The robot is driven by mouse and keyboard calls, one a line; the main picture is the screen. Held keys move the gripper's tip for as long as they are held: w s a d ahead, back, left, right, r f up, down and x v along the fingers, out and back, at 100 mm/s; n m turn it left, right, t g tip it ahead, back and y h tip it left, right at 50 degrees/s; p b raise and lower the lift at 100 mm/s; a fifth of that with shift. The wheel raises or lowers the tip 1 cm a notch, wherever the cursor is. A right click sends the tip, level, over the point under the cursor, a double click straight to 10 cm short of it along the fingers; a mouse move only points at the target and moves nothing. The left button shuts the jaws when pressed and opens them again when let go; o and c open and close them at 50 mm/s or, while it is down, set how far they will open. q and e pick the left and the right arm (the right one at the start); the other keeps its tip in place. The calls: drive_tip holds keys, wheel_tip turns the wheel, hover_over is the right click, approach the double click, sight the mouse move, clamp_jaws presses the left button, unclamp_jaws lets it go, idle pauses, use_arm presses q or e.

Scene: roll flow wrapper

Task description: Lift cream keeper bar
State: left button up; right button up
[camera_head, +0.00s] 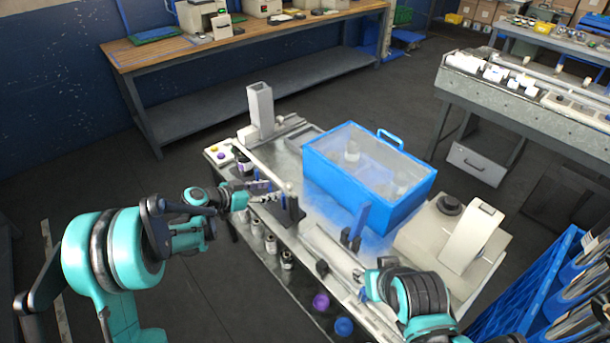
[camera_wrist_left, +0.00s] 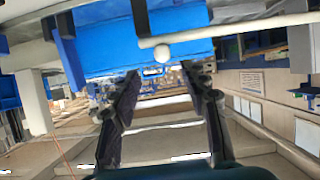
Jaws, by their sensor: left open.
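The cream keeper bar (camera_head: 262,165) runs slantwise along the near left of the machine table, with a rounded knob at its near end. In the left wrist view the cream bar (camera_wrist_left: 235,27) crosses the top, its knob above the gap between my fingers.
A blue box with a clear lid (camera_head: 325,181) stands mid-table. A grey upright chute (camera_head: 260,108) stands at the far left end. Several small jars sit on the lower shelf.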

sight(285, 186)
use_arm(q)
drive_tip(key=shift+m, duration=0.3)
drive_tip(key=b+x, duration=0.2)
drive_tip(key=x, duration=0.6)
drive_tip(key=shift+w, duration=0.2)
drive_tip(key=shift+w+d+f, duration=0.2)
drive_tip(key=shift+w+d, duration=0.15)
drive_tip(key=shift+d, duration=0.15)
use_arm(e)
drive_tip(key=shift+w+d+f, duration=0.1)
drive_tip(key=shift+d+f, duration=0.05)
drive_tip(key=shift+f, duration=0.4)
drive_tip(key=shift+w+d+f, duration=0.1)
drive_tip(key=shift+d+f, duration=0.05)
drive_tip(key=shift+f, duration=0.35)
drive_tip(key=shift+s, duration=0.1)
use_arm(q)
drive_tip(key=shift+r+h, duration=0.1)
drive_tip(key=shift+h, duration=0.2)
clamp_jaws()
